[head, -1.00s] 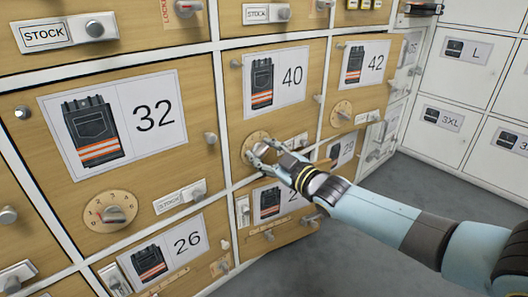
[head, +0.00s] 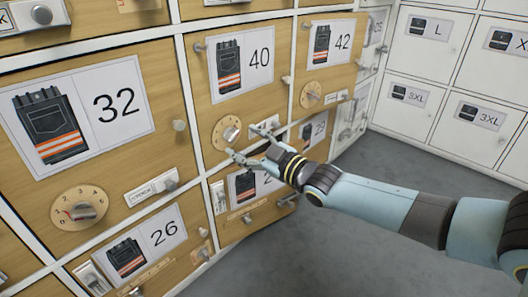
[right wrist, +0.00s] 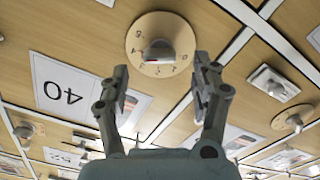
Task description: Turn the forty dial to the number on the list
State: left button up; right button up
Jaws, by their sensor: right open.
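The forty dial (head: 227,132) is a round wooden disc with a grey knob, below the picture card marked 40 (head: 258,62). In the right wrist view the dial (right wrist: 178,27) is close ahead, its knob showing a red mark; I cannot read where it points. My right gripper (head: 250,143) is open and empty just in front of the dial, slightly right and below. In the wrist view its fingers (right wrist: 160,85) are spread wide and appear clear of the knob. My left gripper is not in view. I see no list.
Similar dials sit under the 32 card (head: 79,212) and the 42 card (head: 311,94).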

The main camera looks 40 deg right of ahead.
jog(key=s, duration=0.7)
jog(key=shift+s+d, duration=0.3)
jog(key=shift+s, duration=0.05)
